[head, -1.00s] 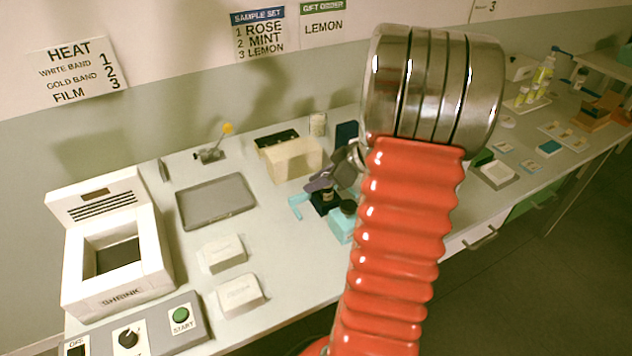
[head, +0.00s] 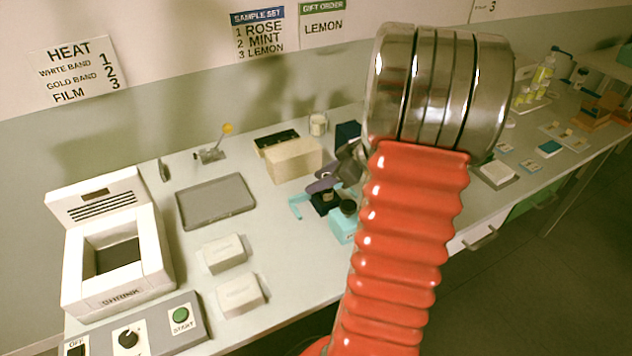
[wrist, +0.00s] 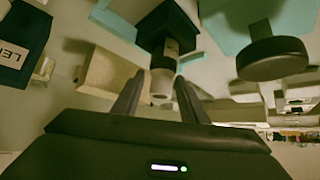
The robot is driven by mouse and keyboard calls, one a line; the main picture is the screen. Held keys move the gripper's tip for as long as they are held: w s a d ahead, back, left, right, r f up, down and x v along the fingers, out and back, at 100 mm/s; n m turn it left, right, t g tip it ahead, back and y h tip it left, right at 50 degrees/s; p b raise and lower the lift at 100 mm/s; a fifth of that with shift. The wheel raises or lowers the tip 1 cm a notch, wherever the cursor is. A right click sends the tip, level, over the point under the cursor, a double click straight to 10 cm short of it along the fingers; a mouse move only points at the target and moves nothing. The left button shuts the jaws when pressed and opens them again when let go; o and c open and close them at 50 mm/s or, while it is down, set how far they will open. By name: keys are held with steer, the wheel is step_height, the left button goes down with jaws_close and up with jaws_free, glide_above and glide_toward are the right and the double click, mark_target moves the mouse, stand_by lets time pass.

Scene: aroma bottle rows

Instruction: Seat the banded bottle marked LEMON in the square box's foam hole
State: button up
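A small bottle with a pale label and a whitish lower end (wrist: 163,80) shows in the wrist view against a dark block (wrist: 165,22). Its marking is not legible. My gripper (wrist: 158,80) has its two fingers on either side of the bottle. The fingers stand apart, with a gap visible on the left side. In the head view my gripper (head: 326,182) is at the dark block (head: 325,203). A navy box with a label starting LE (wrist: 14,50) is at the left of the wrist view; a navy box (head: 347,133) shows behind my arm. No foam hole is visible.
A teal fixture (head: 342,228) with a black knob (head: 348,206) is close to my gripper. A beige box (head: 293,160) and white jar (head: 318,124) stand behind. A grey tray (head: 215,200), two white blocks (head: 224,254) and the shrink heater (head: 115,250) are left.

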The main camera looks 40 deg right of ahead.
steer(key=v, duration=1)
steer(key=shift+s, duration=0.2)
steer(key=shift+r, duration=0.1)
steer(key=w+a+r+m+g, duration=0.1)
steer(key=a+r+g, duration=0.1)
steer(key=a, duration=0.8)
steer(key=w+a+r+g, duration=0.1)
steer(key=w+a+g, duration=0.1)
steer(key=a, duration=0.7)
steer(key=s+a+r+m+h, duration=0.1)
steer(key=s+a, duration=0.1)
steer(key=a, duration=0.3)
steer(key=s+a+r+m+t+h, duration=0.1)
steer(key=s+a, duration=0.2)
steer(key=a, duration=0.3)
steer(key=s+a+r+m+h, duration=0.1)
steer(key=s+a, duration=0.2)
steer(key=a, duration=0.3)
steer(key=shift+h, duration=0.3)
steer(key=shift+r, duration=0.1)
steer(key=shift+c, duration=1)
steer(key=shift+d, duration=0.15)
